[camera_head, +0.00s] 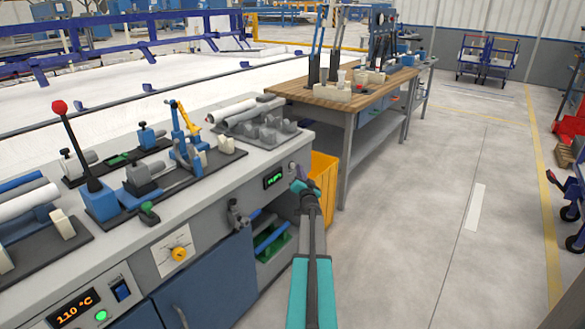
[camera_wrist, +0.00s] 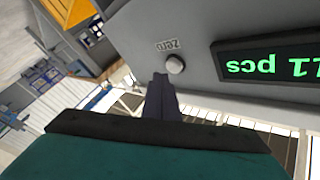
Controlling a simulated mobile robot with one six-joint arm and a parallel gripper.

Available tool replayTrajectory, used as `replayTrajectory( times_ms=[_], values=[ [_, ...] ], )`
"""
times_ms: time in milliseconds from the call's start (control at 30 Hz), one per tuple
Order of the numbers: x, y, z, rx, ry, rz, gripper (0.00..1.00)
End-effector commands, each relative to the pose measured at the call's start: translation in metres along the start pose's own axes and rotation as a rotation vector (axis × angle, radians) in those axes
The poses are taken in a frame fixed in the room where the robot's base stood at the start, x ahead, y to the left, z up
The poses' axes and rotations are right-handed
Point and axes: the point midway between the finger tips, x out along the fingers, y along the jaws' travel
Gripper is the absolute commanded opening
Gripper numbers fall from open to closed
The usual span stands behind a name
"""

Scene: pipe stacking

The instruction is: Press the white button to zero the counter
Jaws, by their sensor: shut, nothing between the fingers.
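The white button (camera_wrist: 175,64) is a small round knob on the grey panel, beside an upside-down "Zero" label (camera_wrist: 167,45) in the wrist view. The counter (camera_wrist: 268,62) to its right is a dark display with green digits, upside down and cut off, ending in "pcs"; it also shows on the bench front in the head view (camera_head: 273,179). My gripper (camera_wrist: 160,78) is shut and empty, its dark fingertips just below and left of the button. I cannot tell whether they touch it. In the head view my gripper (camera_head: 299,186) is right of the counter, near the bench's end.
A yellow bin (camera_head: 322,178) stands beyond my gripper, between the grey bench (camera_head: 215,190) and a wooden-topped workbench (camera_head: 290,88). A clamp-like fitting (camera_head: 237,215) and a yellow knob (camera_head: 179,254) stick out of the bench front.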

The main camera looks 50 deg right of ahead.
Motion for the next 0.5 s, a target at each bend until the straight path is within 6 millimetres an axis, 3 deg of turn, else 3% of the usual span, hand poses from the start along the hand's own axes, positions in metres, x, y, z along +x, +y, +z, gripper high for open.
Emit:
replayTrajectory(
  times_ms=[500],
  values=[
    [0.0058,-0.0041,0.0037,0.0,0.0,0.0,0.0]
  ],
)
